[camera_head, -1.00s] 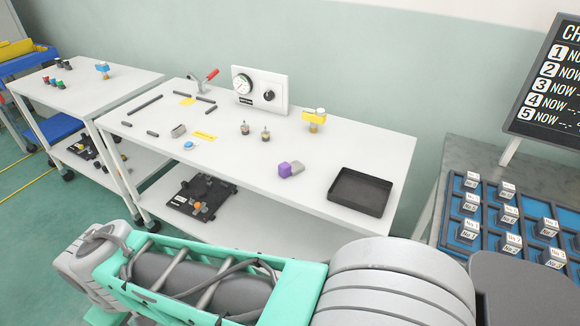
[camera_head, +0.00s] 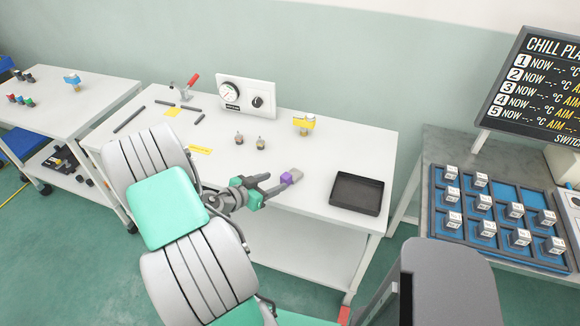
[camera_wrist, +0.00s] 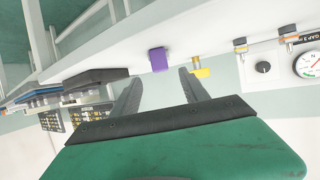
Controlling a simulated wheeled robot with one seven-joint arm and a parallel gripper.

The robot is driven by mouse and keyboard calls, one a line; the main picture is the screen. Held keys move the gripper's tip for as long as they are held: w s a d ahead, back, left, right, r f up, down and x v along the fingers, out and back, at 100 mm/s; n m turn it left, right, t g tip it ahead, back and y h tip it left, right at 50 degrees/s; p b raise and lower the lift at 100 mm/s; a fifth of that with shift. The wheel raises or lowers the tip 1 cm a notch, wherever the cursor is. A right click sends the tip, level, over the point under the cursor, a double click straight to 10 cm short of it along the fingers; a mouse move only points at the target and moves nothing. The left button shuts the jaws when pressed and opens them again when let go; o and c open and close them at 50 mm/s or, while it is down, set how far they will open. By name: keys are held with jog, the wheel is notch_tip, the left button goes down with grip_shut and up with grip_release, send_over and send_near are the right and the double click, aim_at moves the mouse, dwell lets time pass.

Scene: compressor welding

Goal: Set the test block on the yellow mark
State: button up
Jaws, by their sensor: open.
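A small block, purple at one end and grey at the other (camera_head: 291,177), lies on the white table left of the black tray. It is the likely test block; its purple end shows in the wrist view (camera_wrist: 158,60). My gripper (camera_head: 277,181) is open and low over the table, just left of the block. In the wrist view the block is ahead of the gap between the fingers (camera_wrist: 160,85), apparently not held. Two flat yellow patches are on the table: one by the red-handled clamp (camera_head: 172,112), one a strip nearer the front (camera_head: 200,150). I cannot tell which is the mark.
The black tray (camera_head: 357,193) is right of the block. Two small parts (camera_head: 249,141), a yellow-topped fitting (camera_head: 303,124) and a gauge panel (camera_head: 246,95) stand behind. Dark bars lie at the left. Blue racks of labelled blocks (camera_head: 482,188) stand on the right bench.

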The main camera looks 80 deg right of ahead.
aim_at(284, 177)
jog(key=p+x, duration=0.1)
jog(key=x, duration=0.6)
jog(key=shift+s+d+p, duration=0.15)
jog(key=shift+d+p, duration=0.2)
jog(key=shift+c, duration=0.4)
grip_shut()
